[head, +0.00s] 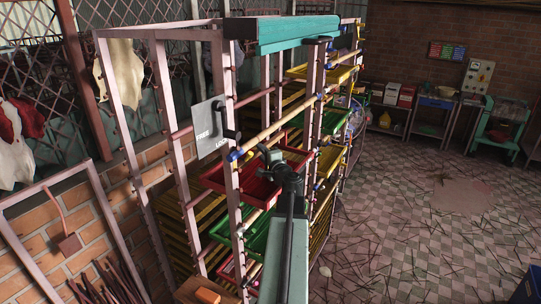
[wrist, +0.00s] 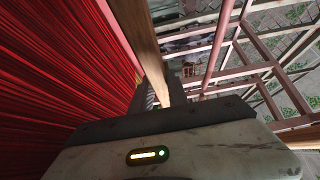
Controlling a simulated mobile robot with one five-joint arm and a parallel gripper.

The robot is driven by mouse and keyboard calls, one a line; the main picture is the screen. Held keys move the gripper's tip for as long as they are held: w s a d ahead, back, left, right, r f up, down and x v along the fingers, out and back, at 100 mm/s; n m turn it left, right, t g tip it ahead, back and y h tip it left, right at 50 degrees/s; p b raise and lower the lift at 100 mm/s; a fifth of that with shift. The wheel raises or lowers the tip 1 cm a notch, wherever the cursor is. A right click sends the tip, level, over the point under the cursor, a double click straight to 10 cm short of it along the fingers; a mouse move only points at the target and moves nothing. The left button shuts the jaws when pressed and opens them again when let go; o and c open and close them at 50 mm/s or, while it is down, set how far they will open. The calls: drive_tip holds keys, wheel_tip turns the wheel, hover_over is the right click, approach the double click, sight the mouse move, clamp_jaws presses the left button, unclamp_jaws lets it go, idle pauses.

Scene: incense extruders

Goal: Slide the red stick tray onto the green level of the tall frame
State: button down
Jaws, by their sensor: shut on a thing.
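My gripper (head: 279,163) is shut on a red tray (head: 252,199) at the front of the tall frame (head: 163,95), which has pinkish posts. The tray sits among the posts at mid height, with a post in front of its left part. I cannot tell whether it rests on any rail. In the wrist view, red sticks (wrist: 60,60) fill the left side, beside a wooden edge (wrist: 144,45). A green tray (head: 257,238) shows lower in the frame, partly hidden by my arm. The jaw contact is hidden.
A grey plate reading "FREE" and "LO…" (head: 209,121) hangs on the front post. A yellow rail (head: 272,132) with blue ends crosses above the red tray. Another red tray (head: 232,270) is low down. The tiled floor (head: 410,215) at right is open, with scattered sticks.

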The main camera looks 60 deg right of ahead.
drive_tip(key=shift+w+f+b, duration=0.95)
drive_tip(key=shift+w, duration=0.05)
drive_tip(key=shift+f+b, duration=0.4)
drive_tip(key=shift+s, duration=0.1)
drive_tip(key=c, duration=1.2)
unclamp_jaws()
drive_tip(key=o, duration=0.3)
